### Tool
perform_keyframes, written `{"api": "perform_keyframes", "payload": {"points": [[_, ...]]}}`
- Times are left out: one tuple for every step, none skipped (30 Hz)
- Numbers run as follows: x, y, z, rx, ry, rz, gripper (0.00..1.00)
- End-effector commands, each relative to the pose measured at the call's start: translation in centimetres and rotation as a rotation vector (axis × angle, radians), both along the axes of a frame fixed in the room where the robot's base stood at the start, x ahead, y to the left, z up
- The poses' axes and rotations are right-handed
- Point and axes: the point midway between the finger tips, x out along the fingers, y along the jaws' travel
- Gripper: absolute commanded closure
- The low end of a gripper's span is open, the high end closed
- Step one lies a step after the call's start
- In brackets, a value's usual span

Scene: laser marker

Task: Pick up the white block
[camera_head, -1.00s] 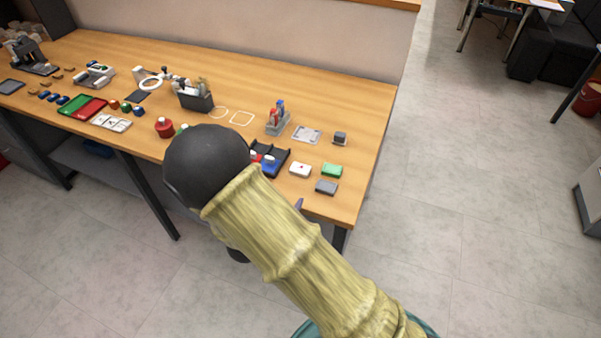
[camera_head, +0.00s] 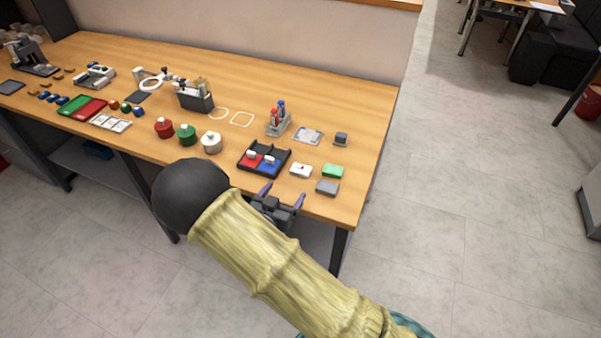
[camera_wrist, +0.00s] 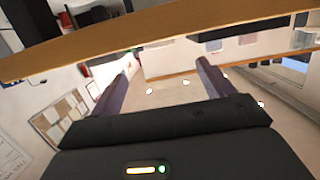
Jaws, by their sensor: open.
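The white block (camera_head: 300,170), with a small dark red mark on top, lies on the wooden table near its front right part. A green block (camera_head: 333,171) is to its right, and a grey block (camera_head: 327,187) is nearer the front edge. My gripper (camera_head: 283,194) is at the table's front edge, nearer the camera than the white block and apart from it. Its two purple-grey fingers are spread and empty. In the wrist view my gripper (camera_wrist: 164,62) also shows open, with the table edge tilted across the top. I cannot make out the white block there.
A black tray (camera_head: 281,149) with red and blue pieces stands left of the white block. Red (camera_head: 164,127), green (camera_head: 187,134) and white (camera_head: 210,143) round containers are further left. A grey holder (camera_head: 279,126) stands behind. The table's right end is mostly clear.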

Motion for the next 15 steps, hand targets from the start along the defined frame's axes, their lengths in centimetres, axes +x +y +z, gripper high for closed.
{"api": "perform_keyframes", "payload": {"points": [[0.9, -0.4, -0.4, 0.0, -0.001, -0.003, 0.2], [1.3, -0.5, -0.5, 0.0, -0.001, -0.002, 0.2], [2.0, -0.8, -0.6, 0.0, -0.001, -0.003, 0.2], [2.5, -1.0, -0.7, 0.0, -0.001, -0.003, 0.2], [3.0, -1.2, -0.9, -0.001, -0.001, -0.002, 0.2], [3.6, -1.4, -1.0, -0.001, -0.001, -0.002, 0.2], [4.0, -1.5, -1.1, -0.001, -0.001, -0.002, 0.2], [4.4, -1.6, -1.2, 0.0, 0.0, -0.001, 0.2], [4.8, -1.8, -1.2, -0.001, 0.0, 0.0, 0.2], [5.0, -1.9, -1.2, -0.002, 0.001, -0.001, 0.2], [5.2, -1.9, -1.2, -0.001, 0.0, -0.001, 0.2], [5.3, -2.0, -1.2, -0.002, 0.001, 0.0, 0.2], [5.3, -1.9, -1.2, -0.002, 0.001, 0.001, 0.2], [5.3, -1.9, -1.2, -0.001, 0.001, 0.002, 0.2], [5.3, -1.8, -1.2, -0.001, 0.0, 0.003, 0.2]]}}
